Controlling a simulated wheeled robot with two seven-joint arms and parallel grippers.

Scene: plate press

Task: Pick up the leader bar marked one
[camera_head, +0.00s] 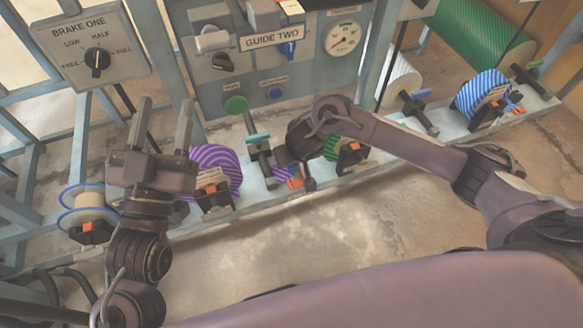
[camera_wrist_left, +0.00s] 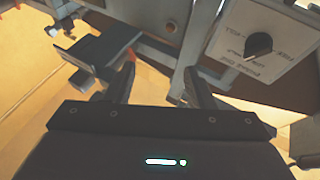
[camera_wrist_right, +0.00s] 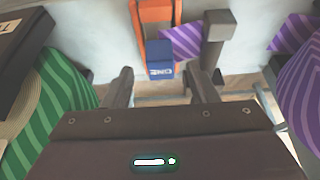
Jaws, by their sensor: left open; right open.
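A small blue block marked "ONE" (camera_wrist_right: 160,71), the leader bar as far as I can tell, sits at an orange holder (camera_wrist_right: 153,22) in the right wrist view. Purple striped material (camera_wrist_right: 185,42) runs beside it. My right gripper (camera_wrist_right: 160,85) is open and empty, its two fingers apart just short of the block. In the head view the right gripper's fingers are largely hidden by its own wrist, near the orange part (camera_head: 295,183). My left gripper (camera_head: 163,125) is open and empty, fingers pointing up, in front of the frame below the BRAKE ONE panel (camera_head: 92,48).
A purple striped roll (camera_head: 216,170) and a green striped roll (camera_wrist_right: 60,95) flank the right gripper. The GUIDE TWO panel (camera_head: 270,42) stands behind. A blue striped roll (camera_head: 483,92) is at the right. A blue-rimmed spool (camera_head: 88,207) is at the left. The floor in front is clear.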

